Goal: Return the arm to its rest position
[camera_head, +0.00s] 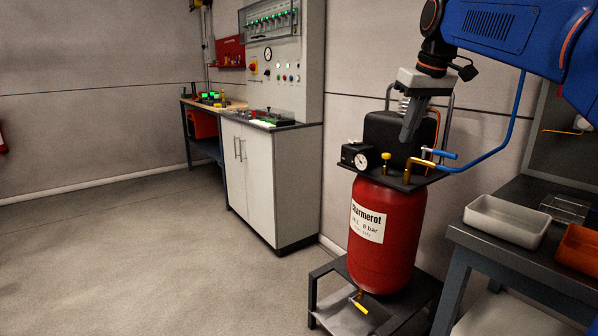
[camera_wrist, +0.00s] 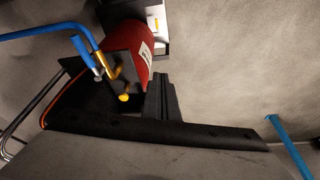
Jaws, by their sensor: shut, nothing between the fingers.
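My gripper (camera_head: 411,125) hangs from my blue arm at the upper right of the head view. Its fingers are shut and empty, pointing down in front of the black compressor top. In the wrist view the dark fingers (camera_wrist: 161,98) show together near the middle. Below the gripper in the head view is the red compressor tank (camera_head: 388,262) with a white label, and the tank also shows in the wrist view (camera_wrist: 133,42). I cannot tell whether the fingertips touch the compressor top.
A pressure gauge (camera_head: 362,161), a brass valve (camera_head: 421,163) and a blue hose (camera_head: 497,147) are close to the gripper. A dark table (camera_head: 500,252) with a white tray (camera_head: 506,222) and an orange bin (camera_head: 580,247) stands at right. A white cabinet (camera_head: 250,180) stands left. The floor at left is clear.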

